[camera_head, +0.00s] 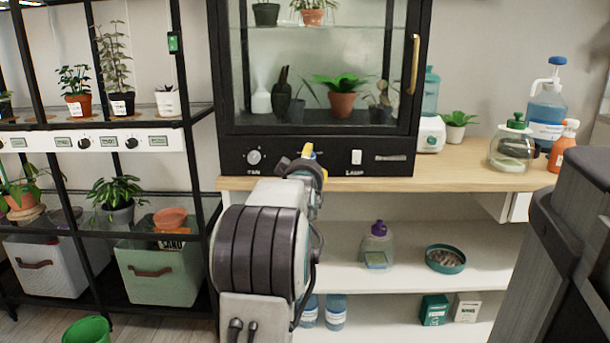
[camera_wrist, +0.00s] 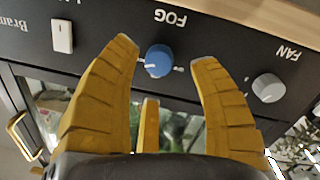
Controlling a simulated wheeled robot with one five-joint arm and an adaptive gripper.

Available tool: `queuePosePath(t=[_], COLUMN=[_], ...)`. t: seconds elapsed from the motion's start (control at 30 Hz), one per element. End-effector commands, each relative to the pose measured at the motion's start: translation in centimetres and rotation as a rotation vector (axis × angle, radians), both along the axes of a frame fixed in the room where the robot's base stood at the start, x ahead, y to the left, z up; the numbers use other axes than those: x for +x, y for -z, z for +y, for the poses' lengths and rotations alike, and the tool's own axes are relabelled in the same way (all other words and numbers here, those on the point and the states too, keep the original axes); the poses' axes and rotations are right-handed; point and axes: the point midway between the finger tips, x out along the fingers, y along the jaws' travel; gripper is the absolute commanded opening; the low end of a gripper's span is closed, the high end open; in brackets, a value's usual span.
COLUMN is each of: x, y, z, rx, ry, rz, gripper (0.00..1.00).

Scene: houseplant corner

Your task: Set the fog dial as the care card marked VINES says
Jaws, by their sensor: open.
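The blue fog dial (camera_wrist: 158,60) sits on the black cabinet panel (camera_wrist: 200,30), under the upside-down word FOG in the wrist view. A pale line shows on its left side and a small white tick lies just right of it. My gripper (camera_wrist: 164,51) is open, its yellow fingers on either side of the dial, with gaps between them and it. In the head view my gripper (camera_head: 306,152) is at the panel and hides the dial. I see no card on which VINES can be read; small white labels on pots, such as one on the left rack (camera_head: 119,106), are illegible.
The FAN knob (camera_wrist: 268,88) and the white LAMP rocker switch (camera_wrist: 62,36) flank the dial. The glass cabinet (camera_head: 320,70) holds several plants. A brass door handle (camera_head: 415,65) is at its right. Jars and a sprayer (camera_head: 547,105) stand on the wooden top.

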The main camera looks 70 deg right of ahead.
Motion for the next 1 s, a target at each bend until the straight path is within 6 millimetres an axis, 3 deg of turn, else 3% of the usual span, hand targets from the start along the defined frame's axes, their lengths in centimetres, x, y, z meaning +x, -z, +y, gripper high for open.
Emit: queuePosePath(t=[0.2, 0.5, 1.0], x=[-0.8, -1.7, -2.0], y=[-0.3, -0.3, -0.3], z=[3.4, 6.9, 8.3], rx=[-0.001, 0.0, 0.0], ry=[0.0, -0.001, -0.001], rz=[0.0, 0.0, 0.0], gripper=[0.56, 0.56, 0.56])
